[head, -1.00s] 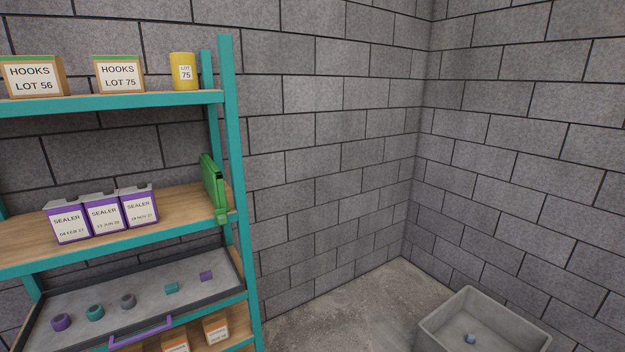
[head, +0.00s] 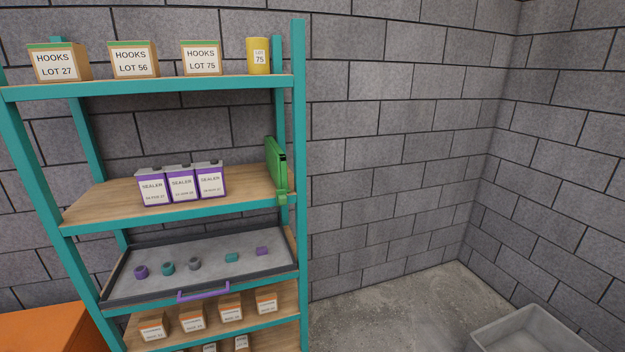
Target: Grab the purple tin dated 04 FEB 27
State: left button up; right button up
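Three purple tins with white SEALER labels stand side by side on the wooden middle shelf (head: 95,207) of the teal rack. The left tin (head: 152,188) has a date line too small to read surely now; in the earlier head view it looks like 04 FEB 27. The middle tin (head: 181,184) and the right tin (head: 211,181) carry other dates, blurred now. The tins are upright, close together, near the shelf's front edge. Neither of my grippers is in the head view.
A green case (head: 277,170) stands at the shelf's right end. Above are HOOKS boxes (head: 134,60) and a yellow can (head: 258,56). Below is a grey tray (head: 215,262) with small parts and a purple handle. A grey bin (head: 530,330) stands right; an orange surface (head: 40,330) lies lower left.

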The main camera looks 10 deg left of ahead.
aim_at(154, 184)
jog(key=u, duration=1.35)
